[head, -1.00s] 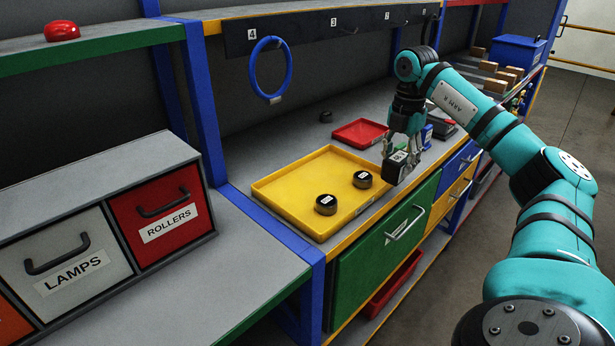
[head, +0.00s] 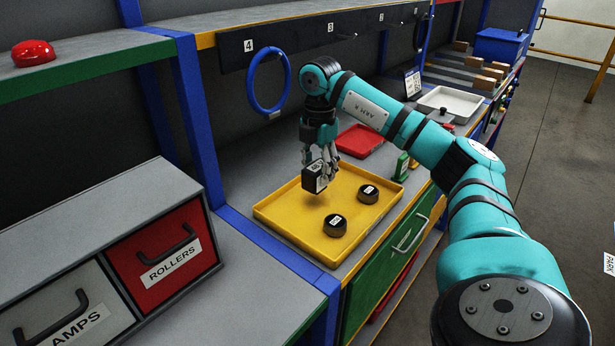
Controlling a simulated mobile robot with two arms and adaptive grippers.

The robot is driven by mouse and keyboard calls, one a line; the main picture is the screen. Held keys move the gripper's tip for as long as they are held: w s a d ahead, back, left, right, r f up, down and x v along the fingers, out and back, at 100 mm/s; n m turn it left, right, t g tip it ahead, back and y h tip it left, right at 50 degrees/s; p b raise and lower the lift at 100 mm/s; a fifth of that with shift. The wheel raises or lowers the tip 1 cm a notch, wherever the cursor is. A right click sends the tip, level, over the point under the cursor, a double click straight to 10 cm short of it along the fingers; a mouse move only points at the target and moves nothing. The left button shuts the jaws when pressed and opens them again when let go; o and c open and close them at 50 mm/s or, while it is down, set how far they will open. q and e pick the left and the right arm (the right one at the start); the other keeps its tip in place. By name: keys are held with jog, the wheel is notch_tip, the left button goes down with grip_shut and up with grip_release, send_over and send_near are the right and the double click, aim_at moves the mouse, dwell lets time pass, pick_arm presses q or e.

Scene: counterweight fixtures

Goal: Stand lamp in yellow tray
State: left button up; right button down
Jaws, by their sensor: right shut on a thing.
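The yellow tray (head: 291,238) lies on the grey bench. Two round black pieces with white labels stand in it, one at the front (head: 335,226) and one further right (head: 368,194). My right gripper (head: 322,170) is shut on a dark block (head: 313,183) with a white label. It holds the block over the back left part of the tray, seemingly above the floor. The label is too small to read, so I cannot tell whether this block is the lamp. My left gripper is out of view.
A red tray (head: 360,140) lies behind the yellow tray. A blue ring (head: 249,84) hangs from the numbered rail at the back left. Drawers marked lamps (head: 62,318) and rollers (head: 163,251) stand at the left. A white tray (head: 450,103) stands further right.

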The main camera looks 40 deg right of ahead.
aim_at(308, 183)
jog(key=shift+w+a, duration=0.65)
jog(key=shift+a, duration=0.35)
jog(key=shift+a+f, duration=0.1)
jog(key=shift+f, duration=0.1)
notch_tip(308, 183, down, 3)
jog(key=shift+f+p, duration=0.1)
jog(key=shift+p, duration=0.55)
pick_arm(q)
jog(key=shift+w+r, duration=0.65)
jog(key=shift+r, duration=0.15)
pick_arm(e)
jog(key=shift+f, duration=0.1)
jog(key=c, duration=0.7)
grip_release()
jog(key=shift+f, duration=0.1)
